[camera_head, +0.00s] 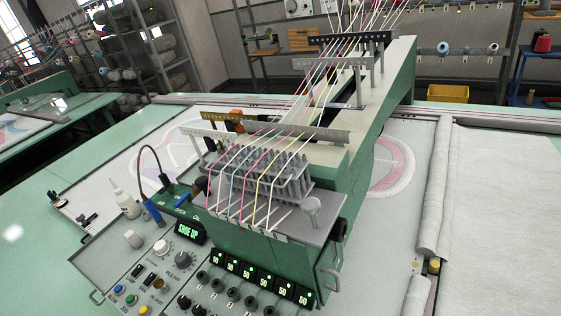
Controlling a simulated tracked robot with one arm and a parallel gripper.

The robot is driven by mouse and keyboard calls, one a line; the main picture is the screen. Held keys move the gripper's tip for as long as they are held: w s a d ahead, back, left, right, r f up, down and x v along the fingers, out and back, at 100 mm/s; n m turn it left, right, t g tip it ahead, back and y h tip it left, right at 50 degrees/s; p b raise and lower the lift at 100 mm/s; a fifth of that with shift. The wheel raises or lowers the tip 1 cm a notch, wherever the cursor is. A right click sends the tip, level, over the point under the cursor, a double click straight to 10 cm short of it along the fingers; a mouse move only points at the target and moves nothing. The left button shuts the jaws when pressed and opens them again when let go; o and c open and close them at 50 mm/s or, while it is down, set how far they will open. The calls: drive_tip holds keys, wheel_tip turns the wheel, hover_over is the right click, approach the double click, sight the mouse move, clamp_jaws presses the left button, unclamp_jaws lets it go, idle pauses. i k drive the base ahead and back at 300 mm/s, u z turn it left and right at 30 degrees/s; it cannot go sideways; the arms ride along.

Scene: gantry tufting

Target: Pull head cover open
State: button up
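The green tufting head (340,215) stands in the middle of the view on the gantry arm. Its right side face carries a small metal bar handle (331,278) and a black round knob (341,231). This face looks closed, with no gap visible; I cannot tell for sure which panel is the head cover. A grey plate with yarn guides (262,175) sits on top, and several coloured yarns run over it to the front edge. My gripper is not in view, so its distance from the handle cannot be told.
A control panel (125,262) with knobs, buttons and a lit "SHOE UP" display (189,232) lies left of the head. Taut yarns rise to guide bars (350,42) above. A white cloth roll (437,185) lies to the right. A white bottle (124,199) stands at left.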

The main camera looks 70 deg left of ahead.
sight(327, 269)
drive_tip(key=u, duration=0.25)
drive_tip(key=i, duration=0.15)
drive_tip(key=u, duration=1.3)
